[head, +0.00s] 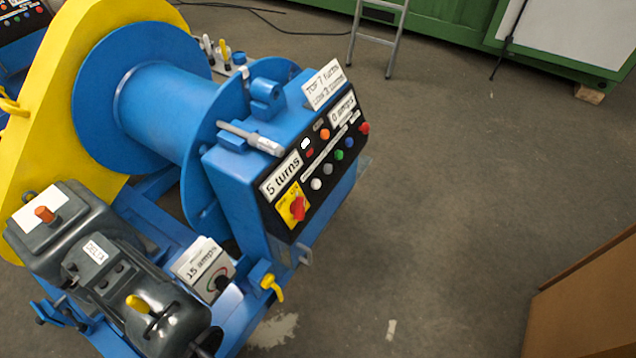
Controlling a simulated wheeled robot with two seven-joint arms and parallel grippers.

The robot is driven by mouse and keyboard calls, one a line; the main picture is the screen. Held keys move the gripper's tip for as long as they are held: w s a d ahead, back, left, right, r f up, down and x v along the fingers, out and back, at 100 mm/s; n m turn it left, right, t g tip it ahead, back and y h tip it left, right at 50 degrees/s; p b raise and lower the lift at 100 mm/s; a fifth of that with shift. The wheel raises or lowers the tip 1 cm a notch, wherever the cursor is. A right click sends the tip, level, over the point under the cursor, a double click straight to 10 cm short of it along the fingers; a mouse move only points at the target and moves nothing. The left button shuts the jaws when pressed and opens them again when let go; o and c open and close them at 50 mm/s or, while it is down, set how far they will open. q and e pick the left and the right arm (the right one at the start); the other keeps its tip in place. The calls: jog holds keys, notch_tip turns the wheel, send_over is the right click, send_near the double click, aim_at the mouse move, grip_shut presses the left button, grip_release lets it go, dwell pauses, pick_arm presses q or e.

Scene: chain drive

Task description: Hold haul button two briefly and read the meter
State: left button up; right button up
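A black control panel (325,160) sits on the sloped face of a blue box on the winch. It carries a slanted row of round buttons: white (316,184), grey (328,169), green (339,155), blue (350,142) and red (364,128). Their small lettering is unreadable, so I cannot tell which is haul button two. A white readout (342,109) at the panel's upper end seems to read 0 amperes. Another label (281,176) reads 5 turns. A red rotary switch (297,208) sits on a yellow plate. Neither of my grippers is in view.
A blue drum (160,105) and yellow guard (60,90) stand left of the panel. A dark motor (110,270) and a "15 amps" card (201,258) are in front. A brown box edge (590,300) is at lower right. The floor (460,190) right of the panel is clear.

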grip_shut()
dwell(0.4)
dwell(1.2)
